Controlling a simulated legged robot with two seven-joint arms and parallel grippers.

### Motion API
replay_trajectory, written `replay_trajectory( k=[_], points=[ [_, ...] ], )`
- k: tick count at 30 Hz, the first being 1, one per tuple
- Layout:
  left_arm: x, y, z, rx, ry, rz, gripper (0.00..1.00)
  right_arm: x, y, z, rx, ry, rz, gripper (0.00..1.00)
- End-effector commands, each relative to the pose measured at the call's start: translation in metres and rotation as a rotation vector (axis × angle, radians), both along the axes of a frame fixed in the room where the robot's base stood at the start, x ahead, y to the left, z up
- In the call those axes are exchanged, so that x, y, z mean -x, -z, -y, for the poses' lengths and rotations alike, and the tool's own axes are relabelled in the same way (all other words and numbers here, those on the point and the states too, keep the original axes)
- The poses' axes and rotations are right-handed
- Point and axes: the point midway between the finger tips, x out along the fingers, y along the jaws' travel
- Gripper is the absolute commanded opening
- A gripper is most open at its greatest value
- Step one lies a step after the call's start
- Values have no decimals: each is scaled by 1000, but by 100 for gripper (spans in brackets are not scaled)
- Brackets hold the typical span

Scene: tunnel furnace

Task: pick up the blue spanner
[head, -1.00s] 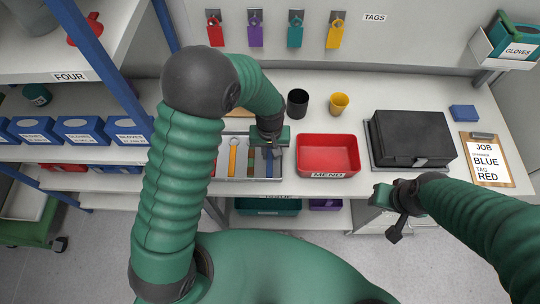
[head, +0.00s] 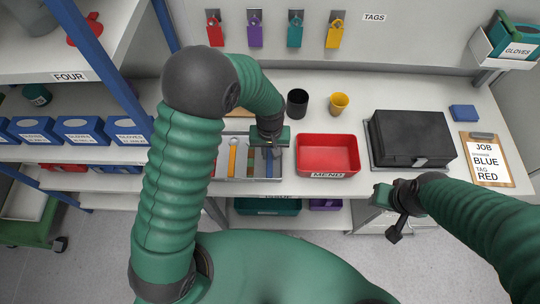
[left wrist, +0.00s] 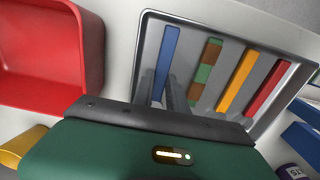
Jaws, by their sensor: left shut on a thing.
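The blue spanner (left wrist: 168,52) lies in a grey tray (left wrist: 298,88), at its left end in the left wrist view and its right end in the head view. My left gripper (left wrist: 166,88) is over the near part of the spanner, its two dark fingers shut on it. In the head view the left gripper (head: 269,153) reaches down into the tray, and part of the blue spanner (head: 269,169) shows below it. The spanner still appears to lie low in the tray. My right gripper (head: 385,200) hangs apart at the bench's front edge; its finger opening is unclear.
Other spanners share the tray: green-brown (left wrist: 206,72), orange (left wrist: 238,82) and red (left wrist: 267,90). A red MEND bin (head: 327,155) stands just right of it. Black and yellow cups (head: 339,103) stand behind, and a black case (head: 411,140) is further right.

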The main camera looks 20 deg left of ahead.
Motion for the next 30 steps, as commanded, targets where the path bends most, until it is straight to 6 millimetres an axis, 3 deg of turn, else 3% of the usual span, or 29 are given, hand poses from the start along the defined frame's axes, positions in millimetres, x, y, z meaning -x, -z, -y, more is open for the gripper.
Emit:
replay_trajectory(
  k=[10, 18, 23, 30],
  points=[
    [-1, -5, 0, 0, 0, 3, 0, 0, 1, 0, 0, 0, 0, 36],
    [1, -37, 1, 2, 0, 4, 0, 0, 5, 0, 0, 0, 0, 36],
    [36, -38, 12, 2, 4, 1, 0, 0, 11, 0, 0, 0, 0, 36],
    [106, -45, 32, 2, 6, 2, 0, 0, 19, 0, 0, 0, 0, 36]
  ],
)
